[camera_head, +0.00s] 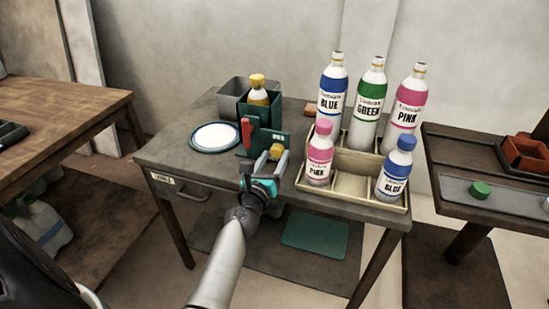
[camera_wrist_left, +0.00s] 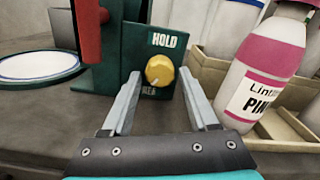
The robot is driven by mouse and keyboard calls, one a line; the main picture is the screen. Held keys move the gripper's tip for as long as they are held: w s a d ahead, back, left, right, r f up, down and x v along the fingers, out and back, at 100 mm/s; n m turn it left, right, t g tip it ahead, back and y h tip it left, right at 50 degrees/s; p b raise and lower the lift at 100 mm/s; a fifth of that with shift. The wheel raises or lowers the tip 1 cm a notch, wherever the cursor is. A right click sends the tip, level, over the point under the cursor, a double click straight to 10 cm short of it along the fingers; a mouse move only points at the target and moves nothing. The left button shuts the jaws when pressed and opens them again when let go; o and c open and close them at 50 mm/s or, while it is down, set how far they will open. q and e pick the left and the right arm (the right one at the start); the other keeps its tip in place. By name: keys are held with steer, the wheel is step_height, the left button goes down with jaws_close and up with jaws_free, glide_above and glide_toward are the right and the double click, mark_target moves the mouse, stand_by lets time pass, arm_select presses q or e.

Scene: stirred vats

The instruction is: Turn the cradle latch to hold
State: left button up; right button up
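The cradle (camera_head: 271,139) is a dark green stand on the grey table, holding a yellow-capped bottle (camera_head: 257,92). Its latch is a yellow round knob (camera_wrist_left: 160,70) on a green front plate, also in the head view (camera_head: 277,151). HOLD is printed above the knob; a lower label is partly hidden. The knob's white mark points down and slightly left. My left gripper (camera_wrist_left: 160,76) is open, its fingers spread to either side of the knob in the wrist view; contact cannot be told. It also shows in the head view (camera_head: 265,163). My right gripper is not in view.
A red handle (camera_wrist_left: 88,28) stands left of the knob. A white round plate (camera_head: 215,136) lies further left. A beige tray (camera_head: 352,182) with pink, blue and green bottles stands close on the right. A grey bin (camera_head: 232,92) is behind.

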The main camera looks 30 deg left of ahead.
arm_select(q)
steer(key=c, duration=0.5)
jaws_close()
